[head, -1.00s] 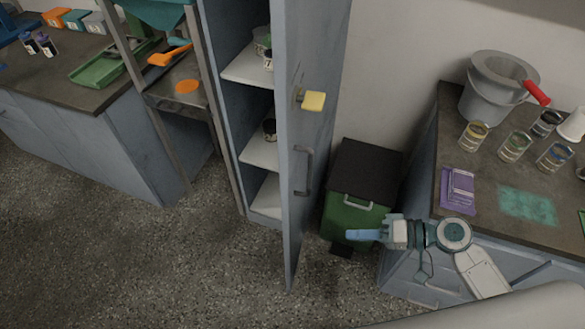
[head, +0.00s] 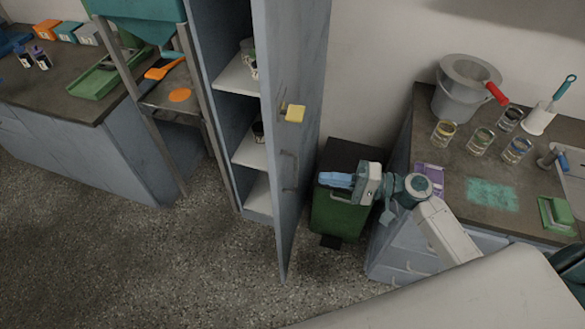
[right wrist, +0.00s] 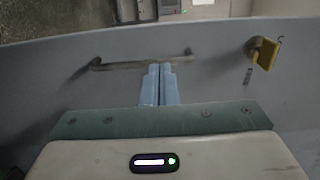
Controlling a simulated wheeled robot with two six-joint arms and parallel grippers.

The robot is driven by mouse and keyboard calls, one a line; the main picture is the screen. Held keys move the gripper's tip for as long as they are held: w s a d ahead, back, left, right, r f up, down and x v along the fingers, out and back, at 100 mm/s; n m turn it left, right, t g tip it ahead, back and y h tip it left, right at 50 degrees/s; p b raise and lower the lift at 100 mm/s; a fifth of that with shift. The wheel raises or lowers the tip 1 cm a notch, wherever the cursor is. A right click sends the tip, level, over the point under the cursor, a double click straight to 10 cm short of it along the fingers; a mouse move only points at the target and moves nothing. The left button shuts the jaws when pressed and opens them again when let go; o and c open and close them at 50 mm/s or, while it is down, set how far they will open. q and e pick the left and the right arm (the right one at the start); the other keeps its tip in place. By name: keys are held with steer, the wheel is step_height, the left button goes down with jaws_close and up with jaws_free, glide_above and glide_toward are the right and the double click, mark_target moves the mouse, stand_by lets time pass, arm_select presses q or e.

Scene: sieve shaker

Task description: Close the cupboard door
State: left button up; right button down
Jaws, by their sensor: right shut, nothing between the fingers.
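The tall grey-blue cupboard stands open in the head view, with jars on its white shelves (head: 240,82). My left gripper is not in view.
A green bin (head: 340,215) with a dark lid stands right of the door, beneath my right gripper. The floor left of the door (head: 190,250) is clear.

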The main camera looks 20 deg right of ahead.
mark_target(280, 171)
steer(key=p+x, duration=0.4)
steer(key=x, duration=0.4)
steer(key=shift+r, duration=0.15)
steer(key=shift+w+a, duration=0.25)
steer(key=shift+a, duration=0.25)
steer(key=shift+a, duration=0.1)
